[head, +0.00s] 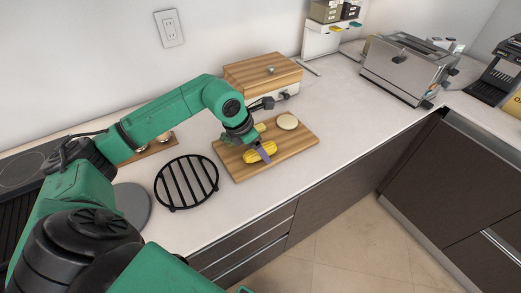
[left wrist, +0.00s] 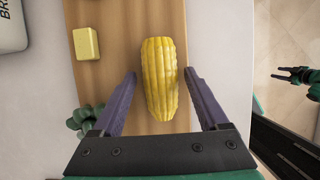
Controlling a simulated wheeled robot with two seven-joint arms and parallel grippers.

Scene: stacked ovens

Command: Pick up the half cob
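The half cob (head: 261,153) is yellow and lies on a wooden cutting board (head: 238,173) near its front edge. In the left wrist view the half cob (left wrist: 160,80) lies lengthwise between the two purple fingers of my left gripper (left wrist: 160,75), with a gap on each side. My left gripper is open, pointing down over the cob; it also shows in the head view (head: 265,153). My right gripper (left wrist: 284,75) shows small at the right edge of the left wrist view, over the floor, empty, with its fingers apart.
A yellow block (left wrist: 86,44) and something green (left wrist: 84,119) lie left of the cob. A pale round slice (head: 287,121) lies on the board. A black trivet (head: 186,182) stands left of the board, a wooden-lidded box (head: 262,72) behind it.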

